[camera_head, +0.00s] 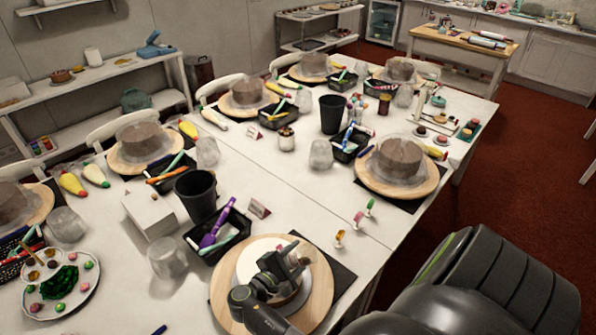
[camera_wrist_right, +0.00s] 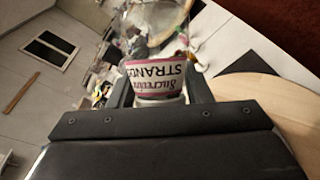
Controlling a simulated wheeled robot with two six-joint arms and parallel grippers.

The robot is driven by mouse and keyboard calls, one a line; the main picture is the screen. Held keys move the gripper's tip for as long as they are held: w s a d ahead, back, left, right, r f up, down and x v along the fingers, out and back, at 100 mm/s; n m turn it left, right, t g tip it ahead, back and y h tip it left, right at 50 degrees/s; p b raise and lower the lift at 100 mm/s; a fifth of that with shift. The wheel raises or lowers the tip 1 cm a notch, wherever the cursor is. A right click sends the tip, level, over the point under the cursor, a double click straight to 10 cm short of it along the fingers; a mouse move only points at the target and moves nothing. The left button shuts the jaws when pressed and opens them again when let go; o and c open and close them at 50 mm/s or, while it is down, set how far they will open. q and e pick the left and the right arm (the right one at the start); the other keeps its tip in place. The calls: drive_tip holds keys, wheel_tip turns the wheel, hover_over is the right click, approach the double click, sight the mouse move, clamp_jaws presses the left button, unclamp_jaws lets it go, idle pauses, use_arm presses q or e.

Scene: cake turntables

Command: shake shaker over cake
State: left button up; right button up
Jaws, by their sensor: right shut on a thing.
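A round wooden turntable (camera_head: 222,293) stands at the near end of the long table, with a pale-topped cake (camera_head: 256,255) on it. My right gripper (camera_head: 290,262) is over this cake and hides much of it. In the right wrist view, my right gripper (camera_wrist_right: 157,92) is shut on a shaker (camera_wrist_right: 156,78) with a white and purple label; the lettering is upside down in that picture. The shaker is hard to make out in the head view. A pale wooden disc (camera_wrist_right: 245,90) shows right of the fingers. My left gripper is not in view.
Left of the turntable are a black tray (camera_head: 218,240) of tools, a black cup (camera_head: 196,196) and a clear cup (camera_head: 167,258). Several turntables with brown cakes, such as one (camera_head: 400,160) behind, line the table. Small picks (camera_head: 358,217) stand right of centre.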

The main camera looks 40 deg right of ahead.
drive_tip(key=shift+s+d+r+p, duration=0.2)
drive_tip(key=shift+r+p, duration=0.25)
drive_tip(key=shift+p, duration=0.05)
drive_tip(key=shift+w+a+f+b, duration=0.15)
drive_tip(key=shift+a+f+b, duration=0.05)
drive_tip(key=shift+f+b, duration=0.3)
drive_tip(key=shift+w+r+n+h, duration=0.15)
drive_tip(key=shift+r+n+h, duration=0.15)
drive_tip(key=shift+n, duration=0.1)
